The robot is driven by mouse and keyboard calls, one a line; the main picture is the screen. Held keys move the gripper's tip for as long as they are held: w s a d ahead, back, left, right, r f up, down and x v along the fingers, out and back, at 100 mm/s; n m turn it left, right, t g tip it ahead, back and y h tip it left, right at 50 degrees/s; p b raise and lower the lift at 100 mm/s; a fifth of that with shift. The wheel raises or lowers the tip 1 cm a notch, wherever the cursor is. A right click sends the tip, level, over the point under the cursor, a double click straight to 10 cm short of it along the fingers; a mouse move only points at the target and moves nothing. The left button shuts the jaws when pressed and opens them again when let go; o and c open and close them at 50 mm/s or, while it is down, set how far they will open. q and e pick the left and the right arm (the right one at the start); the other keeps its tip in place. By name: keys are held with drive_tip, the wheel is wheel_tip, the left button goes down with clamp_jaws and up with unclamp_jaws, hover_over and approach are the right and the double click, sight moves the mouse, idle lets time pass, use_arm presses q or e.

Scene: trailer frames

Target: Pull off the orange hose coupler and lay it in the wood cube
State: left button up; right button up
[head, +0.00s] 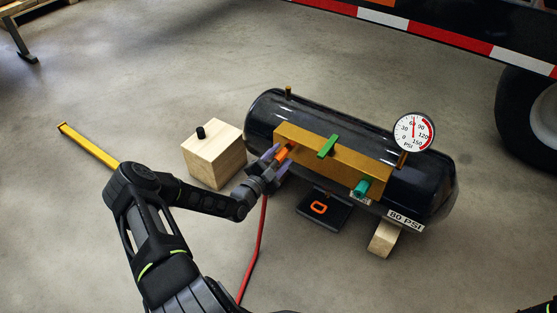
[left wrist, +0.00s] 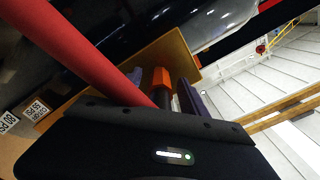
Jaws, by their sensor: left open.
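The orange hose coupler (head: 283,153) sits at the left end of the brass manifold block (head: 345,166) on the black air tank. It also shows in the left wrist view (left wrist: 161,80), against the brass. My left gripper (head: 275,165) is open at the coupler, with its purple fingers on either side of it. I cannot tell whether they touch it. The red hose (head: 260,235) hangs down from the gripper's area and crosses the left wrist view (left wrist: 75,45). The wood cube (head: 214,160) stands on the floor left of the tank, with a small black piece on top. My right gripper is not visible.
The black tank (head: 425,175) carries a green lever (head: 327,145), a teal fitting (head: 361,187) and a round gauge (head: 414,132). A black pad with an orange mark (head: 322,208) lies in front. A yellow bar (head: 88,145) lies left; floor around the cube is mostly clear.

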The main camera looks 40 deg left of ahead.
use_arm(q)
drive_tip(key=shift+c, duration=0.4)
clamp_jaws()
idle(0.9)
drive_tip(key=shift+s, duration=0.2)
drive_tip(key=shift+s+p, duration=0.85)
drive_tip(key=shift+s, duration=1.95)
